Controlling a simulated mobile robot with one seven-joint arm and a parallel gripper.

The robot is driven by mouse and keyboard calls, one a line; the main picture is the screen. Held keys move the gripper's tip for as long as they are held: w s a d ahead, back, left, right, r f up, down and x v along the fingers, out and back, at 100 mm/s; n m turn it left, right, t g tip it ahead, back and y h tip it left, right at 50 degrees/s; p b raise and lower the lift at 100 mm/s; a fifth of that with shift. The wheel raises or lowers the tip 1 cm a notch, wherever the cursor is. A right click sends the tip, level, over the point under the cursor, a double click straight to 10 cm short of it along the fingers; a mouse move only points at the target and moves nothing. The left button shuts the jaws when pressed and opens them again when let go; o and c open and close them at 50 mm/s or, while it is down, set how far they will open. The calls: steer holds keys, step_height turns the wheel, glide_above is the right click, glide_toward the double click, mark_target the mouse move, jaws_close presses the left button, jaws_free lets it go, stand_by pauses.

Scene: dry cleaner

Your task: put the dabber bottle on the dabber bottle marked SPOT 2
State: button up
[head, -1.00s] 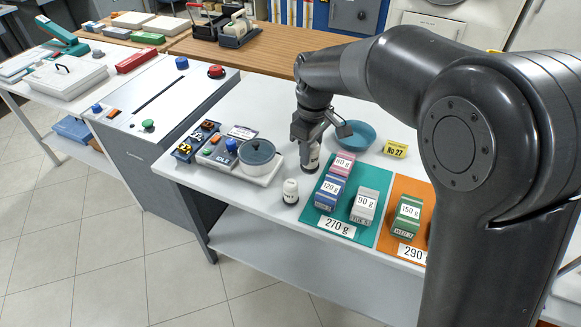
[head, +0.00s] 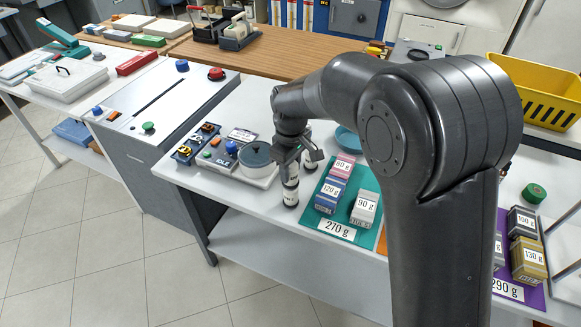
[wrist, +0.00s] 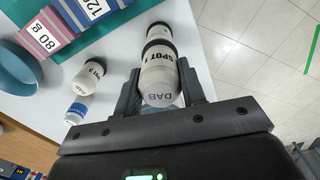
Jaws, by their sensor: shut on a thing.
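In the head view my gripper (head: 297,150) holds this bottle (head: 290,172) upright, right above another white dabber bottle (head: 290,194) on the table's front part. In the wrist view that lower bottle (wrist: 158,30) shows just beyond the held one's base, in line with it. Its marking is hidden. I cannot tell whether the two touch.
A bottle marked SPOT 3 (wrist: 91,75) and a small blue-labelled bottle (wrist: 75,112) stand beside my gripper. A grey pot (head: 257,155) is close on the left. A teal mat (head: 372,209) with labelled boxes lies on the right, and a teal bowl (head: 347,139) stands behind.

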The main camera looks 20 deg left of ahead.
steer(key=o, duration=1)
steer(key=shift+f, duration=0.1)
steer(key=shift+o, duration=0.2)
step_height(320, 180, up, 12)
steer(key=shift+r, duration=0.2)
steer(key=s+d+r+m+t, duration=0.1)
steer(key=d+r+m, duration=0.25)
steer(key=d, duration=0.75)
steer(key=s+d+r+m+t, duration=0.1)
steer(key=s+d+r+m, duration=0.2)
steer(key=d, duration=0.7)
steer(key=s+d+f+m+t, duration=0.1)
steer(key=s+d+m, duration=0.3)
steer(key=d, duration=0.5)
steer(key=s+d+f+m+t, duration=0.1)
steer(key=s+d+m+t, duration=0.1)
steer(key=s+d+m, duration=0.3)
steer(key=s+d, duration=0.4)
steer(key=shift+f+t, duration=0.15)
steer(key=shift+t, duration=0.15)
